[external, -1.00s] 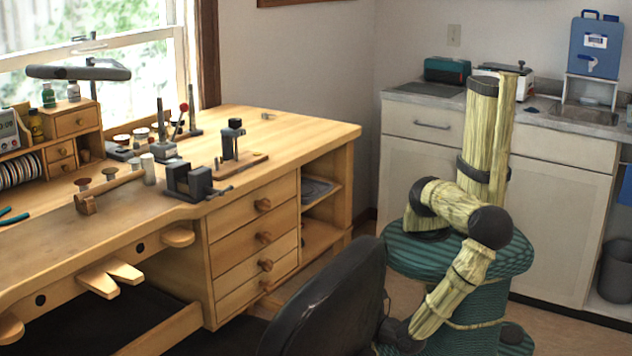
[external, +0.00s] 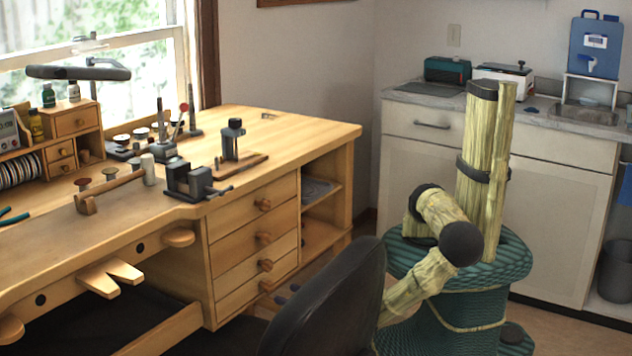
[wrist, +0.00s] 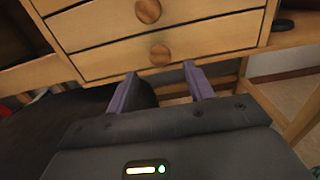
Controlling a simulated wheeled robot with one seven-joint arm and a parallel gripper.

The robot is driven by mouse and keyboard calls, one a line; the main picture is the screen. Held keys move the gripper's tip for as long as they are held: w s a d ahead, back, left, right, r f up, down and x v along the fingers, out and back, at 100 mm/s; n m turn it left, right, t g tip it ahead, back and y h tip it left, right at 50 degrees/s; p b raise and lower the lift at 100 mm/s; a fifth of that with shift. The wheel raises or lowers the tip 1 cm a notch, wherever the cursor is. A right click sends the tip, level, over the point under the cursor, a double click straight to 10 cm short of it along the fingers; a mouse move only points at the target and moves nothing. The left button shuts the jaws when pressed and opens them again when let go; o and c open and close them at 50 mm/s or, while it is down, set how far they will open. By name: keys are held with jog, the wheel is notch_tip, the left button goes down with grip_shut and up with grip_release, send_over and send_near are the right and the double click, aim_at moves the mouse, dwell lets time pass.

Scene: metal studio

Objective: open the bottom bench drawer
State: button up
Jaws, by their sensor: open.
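The bottom bench drawer (external: 235,298) is the lowest in a stack of wooden drawers and looks shut. Its round wooden knob (external: 266,285) shows just left of the chair back. In the wrist view the lowest visible drawer front (wrist: 215,38) lies ahead, with its knob (wrist: 160,54) slightly beyond and above the fingertips in the picture. My gripper (wrist: 160,70) is open and empty, its two purple fingers spread to either side of the knob's line. The fingertips also show small in the external view (external: 287,294), close to the knob; the rest of the gripper is hidden behind the chair.
A dark chair back (external: 325,305) stands close in front of the drawers, beside my arm. Open shelves (external: 322,235) are right of the drawer stack. The benchtop (external: 290,130) carries a vise (external: 190,182) and tools. White cabinets (external: 540,210) stand behind my base.

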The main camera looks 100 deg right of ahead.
aim_at(271, 288)
jog(key=x, duration=0.5)
jog(key=shift+d+b, duration=0.1)
jog(key=shift+b, duration=0.3)
jog(key=shift+c, duration=0.2)
grip_shut()
